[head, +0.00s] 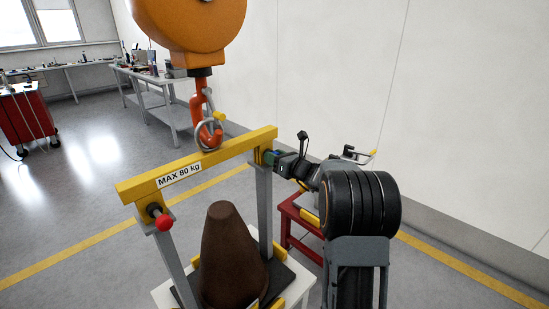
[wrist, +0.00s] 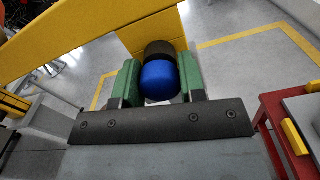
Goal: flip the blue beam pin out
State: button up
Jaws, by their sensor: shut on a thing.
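The yellow lifting beam (head: 214,163), marked MAX 80 kg, hangs level from an orange hook (head: 208,130). It also shows in the wrist view (wrist: 88,38). The blue beam pin (wrist: 160,82) has a round blue knob and a dark collar behind it, against the yellow beam end. My gripper (wrist: 160,88) has green fingers, one on each side of the knob, and is shut on it. In the head view my gripper (head: 271,158) is at the beam's right end, and the blue knob is hidden there. A red-knobbed pin (head: 163,221) sits at the beam's left end.
Grey straps (head: 265,205) hang from both beam ends beside a brown cone (head: 230,255) on a pale stand. A red table (head: 300,228) stands close behind my arm. Workbenches (head: 150,90) and a red cart (head: 28,115) are farther back; open floor lies left.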

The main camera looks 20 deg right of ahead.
grip_shut()
jog(key=shift+b+v, duration=0.3)
jog(key=shift+v, duration=1.65)
jog(key=o, duration=1)
grip_release()
jog(key=v, duration=1.3)
jog(key=shift+s, duration=0.35)
jog(key=shift+d, duration=0.1)
